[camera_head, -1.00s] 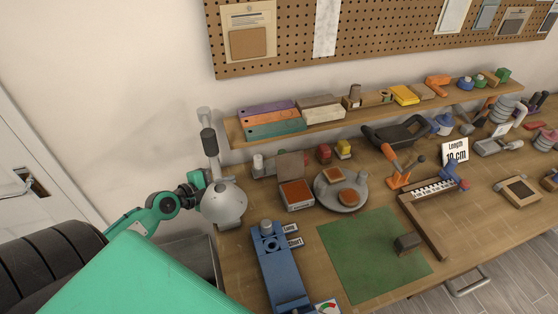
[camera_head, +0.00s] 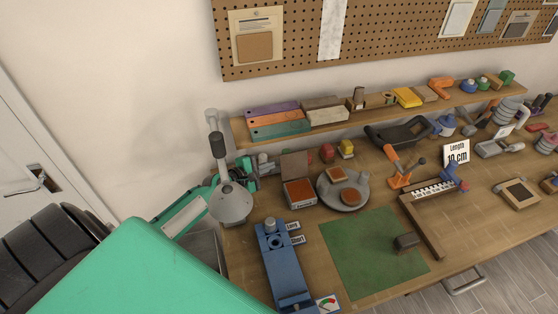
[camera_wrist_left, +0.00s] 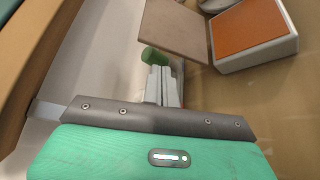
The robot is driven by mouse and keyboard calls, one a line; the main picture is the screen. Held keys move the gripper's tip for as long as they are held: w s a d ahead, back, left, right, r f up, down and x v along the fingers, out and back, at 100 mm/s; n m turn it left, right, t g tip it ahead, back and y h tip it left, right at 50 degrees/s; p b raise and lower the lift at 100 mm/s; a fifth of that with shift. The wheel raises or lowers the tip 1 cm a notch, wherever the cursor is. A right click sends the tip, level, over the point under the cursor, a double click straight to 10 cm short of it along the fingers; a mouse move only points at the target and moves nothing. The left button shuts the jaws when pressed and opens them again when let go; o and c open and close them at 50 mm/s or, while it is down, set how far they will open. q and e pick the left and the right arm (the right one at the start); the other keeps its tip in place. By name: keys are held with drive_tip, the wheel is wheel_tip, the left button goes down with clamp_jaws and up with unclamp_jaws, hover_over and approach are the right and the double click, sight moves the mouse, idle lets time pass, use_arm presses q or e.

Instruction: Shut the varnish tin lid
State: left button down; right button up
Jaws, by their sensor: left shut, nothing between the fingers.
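The varnish tin (camera_head: 299,192) is a small square grey tin with an orange-brown inside, on the bench left of a round grey dish. Its flat brown lid (camera_head: 295,164) stands open, raised at the tin's back edge. In the left wrist view the tin (camera_wrist_left: 258,50) is at upper right and the lid (camera_wrist_left: 178,30) is beside it at the top. My left gripper (camera_head: 262,168) is left of the lid, apart from it and partly hidden behind a grey stand. Its fingers (camera_wrist_left: 162,85) are shut and empty. My right gripper is not in view.
The grey stand with a black-topped lever (camera_head: 231,203) is close in front of my left arm. A blue fixture (camera_head: 283,265) is in front of the tin, and the round grey dish (camera_head: 328,187) is to its right. A shelf (camera_head: 350,121) runs behind.

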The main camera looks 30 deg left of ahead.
sight(293, 163)
use_arm(q)
drive_tip(key=shift+x, duration=2.8)
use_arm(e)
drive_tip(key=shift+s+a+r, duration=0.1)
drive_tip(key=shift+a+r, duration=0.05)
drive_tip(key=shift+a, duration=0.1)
